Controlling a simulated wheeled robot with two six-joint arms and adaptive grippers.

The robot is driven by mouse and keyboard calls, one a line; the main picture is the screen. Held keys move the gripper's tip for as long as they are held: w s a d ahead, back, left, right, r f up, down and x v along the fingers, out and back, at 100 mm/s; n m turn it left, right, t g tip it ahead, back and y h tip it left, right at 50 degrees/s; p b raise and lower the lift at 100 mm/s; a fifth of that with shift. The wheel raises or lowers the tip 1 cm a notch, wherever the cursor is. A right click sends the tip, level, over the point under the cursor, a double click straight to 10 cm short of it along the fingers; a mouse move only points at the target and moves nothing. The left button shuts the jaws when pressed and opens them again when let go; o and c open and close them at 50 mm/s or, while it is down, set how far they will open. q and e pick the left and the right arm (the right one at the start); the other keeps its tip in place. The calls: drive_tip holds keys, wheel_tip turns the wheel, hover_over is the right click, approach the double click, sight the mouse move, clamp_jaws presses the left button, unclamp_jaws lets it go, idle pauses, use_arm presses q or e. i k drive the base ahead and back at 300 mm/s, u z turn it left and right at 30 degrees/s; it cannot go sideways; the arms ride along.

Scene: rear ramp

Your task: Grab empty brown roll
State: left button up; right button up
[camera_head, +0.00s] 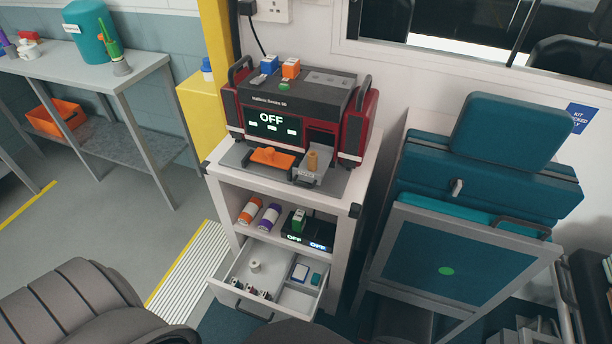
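A small upright tan-brown cylinder (312,161), which looks like the brown roll, stands on a grey metal holder (309,178) at the front right of a red and black machine (297,112). The machine's display reads OFF. Whether the cylinder is empty is too small to tell. An orange part (272,157) lies just left of it. Neither of my grippers is in view.
The machine stands on a white cabinet (345,215). Its shelf holds an orange roll (251,211), a purple roll (267,218) and a small OFF device. An open drawer (229,293) below holds a white spool (254,266). Folded teal seating (480,180) stands right.

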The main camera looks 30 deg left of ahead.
sight(312, 156)
drive_tip(key=u, duration=0.05)
drive_tip(key=k, duration=0.5)
drive_tip(key=z, duration=1.2)
drive_tip(key=i, duration=1.05)
drive_tip(key=u, duration=1.45)
